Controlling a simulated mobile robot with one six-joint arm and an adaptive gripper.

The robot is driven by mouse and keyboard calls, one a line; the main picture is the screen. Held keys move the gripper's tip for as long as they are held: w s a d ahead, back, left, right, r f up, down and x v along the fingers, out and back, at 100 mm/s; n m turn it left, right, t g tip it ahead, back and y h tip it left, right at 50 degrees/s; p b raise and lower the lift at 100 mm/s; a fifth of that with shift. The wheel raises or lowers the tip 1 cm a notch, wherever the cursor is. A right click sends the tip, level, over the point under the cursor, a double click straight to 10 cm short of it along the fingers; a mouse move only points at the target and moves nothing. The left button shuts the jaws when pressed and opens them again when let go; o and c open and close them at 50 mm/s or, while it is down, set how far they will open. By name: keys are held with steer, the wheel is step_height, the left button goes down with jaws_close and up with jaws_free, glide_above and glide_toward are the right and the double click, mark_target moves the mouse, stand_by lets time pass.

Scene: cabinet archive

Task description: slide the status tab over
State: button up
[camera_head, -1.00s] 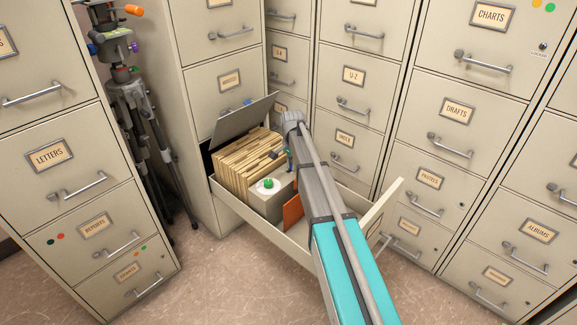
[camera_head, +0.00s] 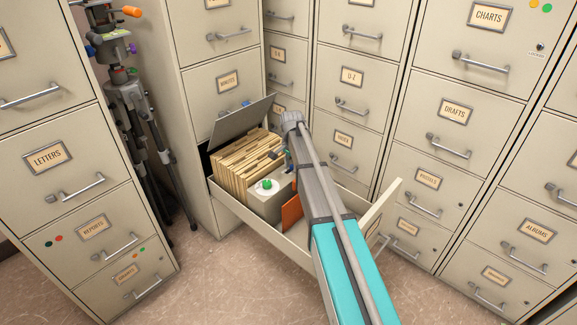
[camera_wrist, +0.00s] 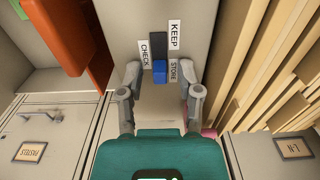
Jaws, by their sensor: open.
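In the wrist view, the status tab (camera_wrist: 160,71) is a small blue block at the near end of a dark slot (camera_wrist: 158,45) in a grey panel. Labels around the slot read KEEP (camera_wrist: 174,34), CHECK (camera_wrist: 145,53) and STORE (camera_wrist: 173,70). The tab sits beside STORE. My gripper (camera_wrist: 160,82) is open, with one finger on each side of the tab and gaps between them.
Tan folders (camera_head: 240,163) fill the drawer's back, beside the box. An orange divider (camera_head: 292,214) stands in front of it. Cabinets surround the drawer closely; a tripod (camera_head: 135,110) stands at left.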

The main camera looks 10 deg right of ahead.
step_height(320, 180, up, 6)
steer(key=p, duration=0.6)
stand_by(0.4)
stand_by(0.5)
steer(key=s+a+n, duration=0.3)
steer(key=s+n, duration=0.8)
steer(key=s, duration=2)
step_height(320, 180, up, 34)
steer(key=p, duration=3.3)
steer(key=shift+w+d+f+p, duration=0.2)
steer(key=shift+w+f+p, duration=0.1)
steer(key=shift+w, duration=0.1)
